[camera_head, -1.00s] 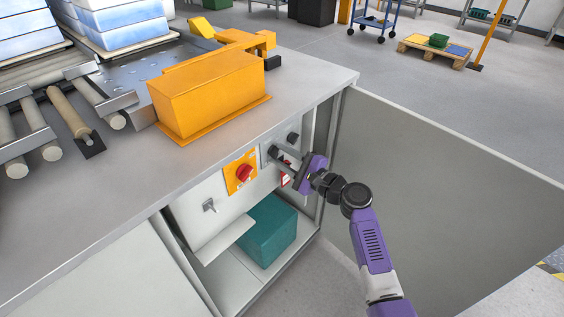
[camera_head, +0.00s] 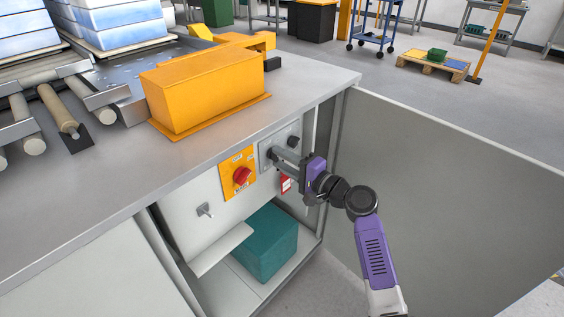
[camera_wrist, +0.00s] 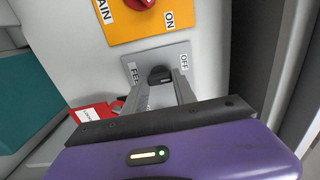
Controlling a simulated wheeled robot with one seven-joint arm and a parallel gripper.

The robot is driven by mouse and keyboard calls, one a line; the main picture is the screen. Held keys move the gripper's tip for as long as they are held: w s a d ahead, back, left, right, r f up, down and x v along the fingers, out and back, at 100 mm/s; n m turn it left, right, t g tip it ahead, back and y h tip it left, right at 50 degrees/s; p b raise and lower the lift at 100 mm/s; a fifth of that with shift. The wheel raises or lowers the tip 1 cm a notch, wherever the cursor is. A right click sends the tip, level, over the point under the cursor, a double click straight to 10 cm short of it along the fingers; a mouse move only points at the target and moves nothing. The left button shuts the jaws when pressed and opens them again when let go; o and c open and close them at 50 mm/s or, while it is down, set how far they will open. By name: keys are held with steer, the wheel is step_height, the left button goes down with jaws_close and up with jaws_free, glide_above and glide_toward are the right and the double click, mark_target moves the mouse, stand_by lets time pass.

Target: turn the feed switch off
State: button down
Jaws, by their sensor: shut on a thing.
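The feed switch is a small black knob (camera_wrist: 160,74) on a grey plate (camera_wrist: 178,52) with a partly hidden "FEE…" label on one side and "OFF" on the other. In the head view the grey plate (camera_head: 265,150) is on the panel inside the open cabinet, right of the yellow main switch plate. My gripper (camera_head: 274,155) reaches in from the right, its two fingers closed on the knob. The wrist view shows the fingertips (camera_wrist: 162,82) on either side of it. They cover part of the knob, so its exact pointing direction is hard to tell.
The red main switch (camera_head: 242,177) on its yellow plate (camera_head: 232,188) is close by on the left. A red tag (camera_head: 286,184) hangs below my fingers. A teal box (camera_head: 268,243) stands below. The open cabinet door (camera_head: 440,190) borders my arm's right. Another black knob (camera_head: 294,141) is near.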

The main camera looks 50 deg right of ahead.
stand_by(0.3)
steer(key=c, duration=1)
jaws_free()
steer(key=s+p, duration=0.1)
steer(key=s, duration=0.6)
steer(key=shift+s, duration=0.4)
steer(key=shift+d, duration=0.1)
